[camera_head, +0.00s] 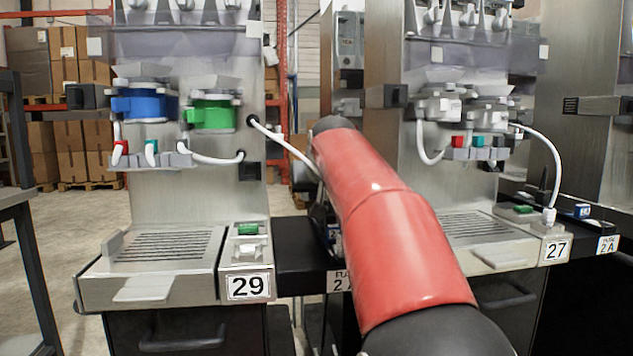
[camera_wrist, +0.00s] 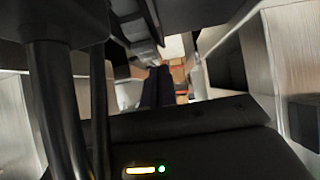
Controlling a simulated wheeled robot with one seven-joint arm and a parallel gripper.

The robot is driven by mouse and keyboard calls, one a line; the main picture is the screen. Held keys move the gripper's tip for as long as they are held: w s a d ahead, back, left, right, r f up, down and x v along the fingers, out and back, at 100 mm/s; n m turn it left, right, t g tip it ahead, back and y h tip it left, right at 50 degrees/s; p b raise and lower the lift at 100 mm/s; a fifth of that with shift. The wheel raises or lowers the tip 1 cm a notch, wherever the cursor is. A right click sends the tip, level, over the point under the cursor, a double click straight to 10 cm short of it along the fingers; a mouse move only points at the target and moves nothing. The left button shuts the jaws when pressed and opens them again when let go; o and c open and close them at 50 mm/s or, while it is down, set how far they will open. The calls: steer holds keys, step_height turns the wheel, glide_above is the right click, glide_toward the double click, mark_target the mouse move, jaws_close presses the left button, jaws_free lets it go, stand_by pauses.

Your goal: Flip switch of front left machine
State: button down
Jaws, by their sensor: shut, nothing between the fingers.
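The front left machine, labelled 29 (camera_head: 163,248), stands left of centre in the head view. A small panel on its right front carries a green switch (camera_head: 248,229) with a white part (camera_head: 249,248) below it. I cannot tell the switch's position. My red arm reaches forward between this machine and machine 27 (camera_head: 477,228), and hides most of my gripper in the head view. In the wrist view the dark fingers of my gripper (camera_wrist: 157,86) are together, with nothing seen between them. They point into the gap between metal walls. The switch is not recognisable in the wrist view.
Blue (camera_head: 145,104) and green (camera_head: 212,113) dispenser valves hang above machine 29's tray, with white hoses. A white hose (camera_head: 285,146) crosses behind my arm. A dark frame (camera_head: 25,190) stands at the left edge. Stacked boxes (camera_head: 70,150) are behind. Floor is free left of machine 29.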

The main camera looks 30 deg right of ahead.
steer(key=shift+f, duration=0.3)
steer(key=shift+w+f, duration=0.25)
steer(key=shift+f, duration=0.05)
steer(key=shift+w+d, duration=0.1)
steer(key=shift+w, duration=0.05)
steer(key=shift+w+d+r+p, duration=0.15)
steer(key=shift+w+p, duration=0.5)
steer(key=shift+p, duration=0.05)
